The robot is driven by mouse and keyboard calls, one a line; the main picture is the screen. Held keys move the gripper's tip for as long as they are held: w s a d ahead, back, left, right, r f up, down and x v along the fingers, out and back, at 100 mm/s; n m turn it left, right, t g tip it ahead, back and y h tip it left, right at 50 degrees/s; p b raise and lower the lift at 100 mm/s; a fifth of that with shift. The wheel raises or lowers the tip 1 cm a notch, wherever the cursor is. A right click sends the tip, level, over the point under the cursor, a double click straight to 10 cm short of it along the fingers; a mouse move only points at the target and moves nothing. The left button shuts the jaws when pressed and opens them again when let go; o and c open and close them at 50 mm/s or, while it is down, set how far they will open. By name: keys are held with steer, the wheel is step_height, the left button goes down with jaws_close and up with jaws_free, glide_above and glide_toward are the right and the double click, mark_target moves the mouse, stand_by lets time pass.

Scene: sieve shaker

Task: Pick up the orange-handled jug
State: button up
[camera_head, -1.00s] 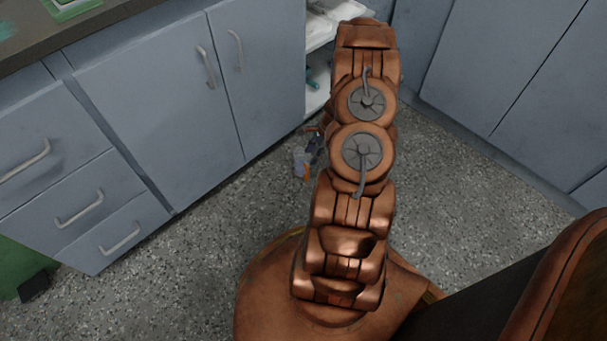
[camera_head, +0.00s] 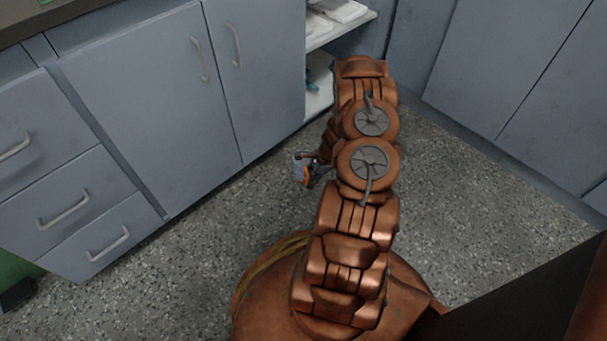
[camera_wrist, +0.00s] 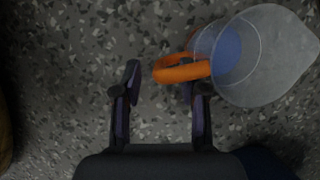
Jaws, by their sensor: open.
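The jug is clear with an orange handle. It shows at the upper right of the wrist view (camera_wrist: 262,62), its wide rim towards the right and a bluish base seen through it. Its orange handle (camera_wrist: 182,71) reaches left across the space at my fingertips. My gripper (camera_wrist: 162,82) is open, with the left finger apart from the handle and the right finger's tip partly hidden by it. I cannot tell whether a finger touches the handle. In the head view the jug (camera_head: 299,171) is small, low by the cabinets, beside my gripper (camera_head: 318,167), which is partly hidden by my arm.
Blue-grey cabinets (camera_head: 150,100) with handles stand on the left, close behind the jug. An open shelf (camera_head: 322,100) with items is beyond it. More blue-grey fronts (camera_head: 500,70) stand at the right. The speckled floor (camera_head: 450,190) is clear between.

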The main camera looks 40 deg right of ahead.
steer(key=shift+w+a+f, duration=0.15)
steer(key=shift+a+f, duration=0.05)
steer(key=shift+f, duration=0.35)
steer(key=shift+c, duration=0.3)
jaws_close()
